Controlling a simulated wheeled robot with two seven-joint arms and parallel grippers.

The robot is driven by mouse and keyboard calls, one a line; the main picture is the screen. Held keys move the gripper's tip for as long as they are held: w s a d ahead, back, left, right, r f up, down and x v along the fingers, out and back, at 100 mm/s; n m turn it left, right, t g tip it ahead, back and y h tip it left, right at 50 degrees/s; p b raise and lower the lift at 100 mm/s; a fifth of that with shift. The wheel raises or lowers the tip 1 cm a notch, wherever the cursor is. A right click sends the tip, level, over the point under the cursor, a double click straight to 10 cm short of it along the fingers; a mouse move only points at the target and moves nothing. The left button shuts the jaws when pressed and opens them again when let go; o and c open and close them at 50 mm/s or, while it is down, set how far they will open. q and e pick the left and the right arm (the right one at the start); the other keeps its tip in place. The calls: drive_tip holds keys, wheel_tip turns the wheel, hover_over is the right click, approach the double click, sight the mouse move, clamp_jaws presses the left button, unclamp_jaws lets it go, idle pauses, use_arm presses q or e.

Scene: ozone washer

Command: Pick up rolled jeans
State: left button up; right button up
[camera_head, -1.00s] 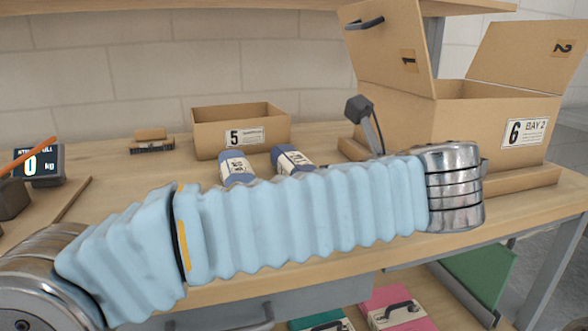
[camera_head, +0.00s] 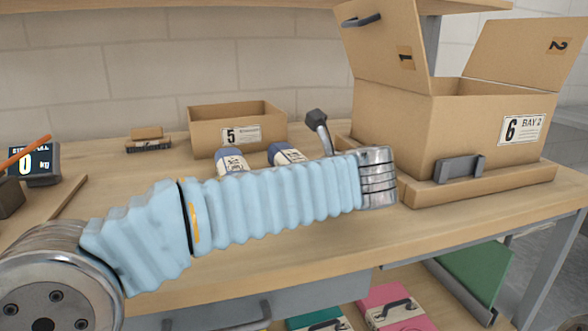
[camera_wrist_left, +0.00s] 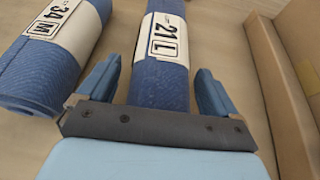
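Two blue rolled jeans with white label bands lie on the table, partly hidden behind my left arm: a left roll (camera_head: 232,161) and a right roll (camera_head: 285,155). Their labels are too small to read in the head view. In the left wrist view, a roll labelled 21 L (camera_wrist_left: 163,50) lies between the two fingers of my left gripper (camera_wrist_left: 157,72), which is open with a gap on each side. A roll labelled 34 M (camera_wrist_left: 40,70) lies to the left, outside the fingers. My left gripper is hidden in the head view. My right gripper is not in view.
An open carton labelled 5 (camera_head: 240,132) stands behind the rolls. A large open carton labelled 6 BAY 2 (camera_head: 475,125) stands at right on a shallow tray (camera_head: 500,182). A cardboard wall (camera_wrist_left: 285,100) is close to the right finger.

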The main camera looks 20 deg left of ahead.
use_arm(q)
drive_tip(key=c, duration=1.2)
drive_tip(key=shift+c, duration=0.2)
